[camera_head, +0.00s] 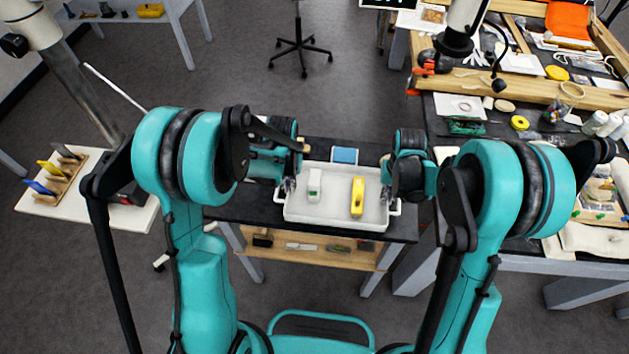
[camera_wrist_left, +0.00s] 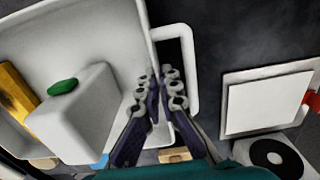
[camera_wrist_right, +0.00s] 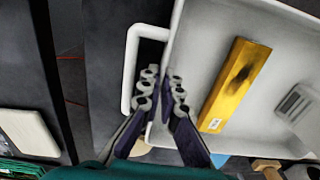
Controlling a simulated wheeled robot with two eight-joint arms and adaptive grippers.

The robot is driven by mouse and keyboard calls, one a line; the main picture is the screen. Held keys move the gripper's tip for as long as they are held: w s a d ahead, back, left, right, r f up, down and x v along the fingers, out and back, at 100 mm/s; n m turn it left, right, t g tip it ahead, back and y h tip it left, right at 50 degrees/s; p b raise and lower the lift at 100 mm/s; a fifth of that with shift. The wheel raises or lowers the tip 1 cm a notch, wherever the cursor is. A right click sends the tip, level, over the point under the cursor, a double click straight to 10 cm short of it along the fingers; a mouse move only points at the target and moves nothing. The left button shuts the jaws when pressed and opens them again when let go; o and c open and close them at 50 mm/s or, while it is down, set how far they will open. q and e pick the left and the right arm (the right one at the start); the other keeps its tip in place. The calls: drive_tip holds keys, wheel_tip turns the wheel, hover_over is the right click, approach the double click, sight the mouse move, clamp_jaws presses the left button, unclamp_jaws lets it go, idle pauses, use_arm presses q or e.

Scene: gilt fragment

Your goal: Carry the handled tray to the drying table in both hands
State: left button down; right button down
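The handled tray (camera_head: 345,221) is a shallow white tray with a loop handle at each short end. It is level at a dark-topped table (camera_head: 400,228); I cannot tell whether it touches the top. Inside lie a white block with a green spot (camera_head: 314,186) and a yellow block (camera_head: 357,196), apart. My left gripper (camera_wrist_left: 158,84) is at the left handle (camera_wrist_left: 190,60), its fingers close together across the tray's end wall. My right gripper (camera_wrist_right: 162,80) is likewise across the right wall beside the right handle (camera_wrist_right: 131,60). Which surface is the drying table is unclear.
A cluttered workbench (camera_head: 470,105) stands close on the right. A low white-topped stand (camera_head: 95,208) with a tool rack (camera_head: 58,178) is at left. A wheeled stool (camera_head: 300,45) stands behind. Grey floor (camera_head: 230,85) is open at back left. A blue pad (camera_head: 344,155) lies behind the tray.

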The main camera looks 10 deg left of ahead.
use_arm(q)
drive_tip(key=c, duration=1.7)
unclamp_jaws()
drive_tip(key=shift+f, duration=0.15)
use_arm(e)
drive_tip(key=c, duration=1.7)
unclamp_jaws()
drive_tip(key=shift+f, duration=0.15)
use_arm(q)
wheel_tip(320, 180, up, 8)
drive_tip(key=shift+f, duration=0.1)
use_arm(e)
wheel_tip(320, 180, up, 12)
drive_tip(key=shift+r, duration=0.1)
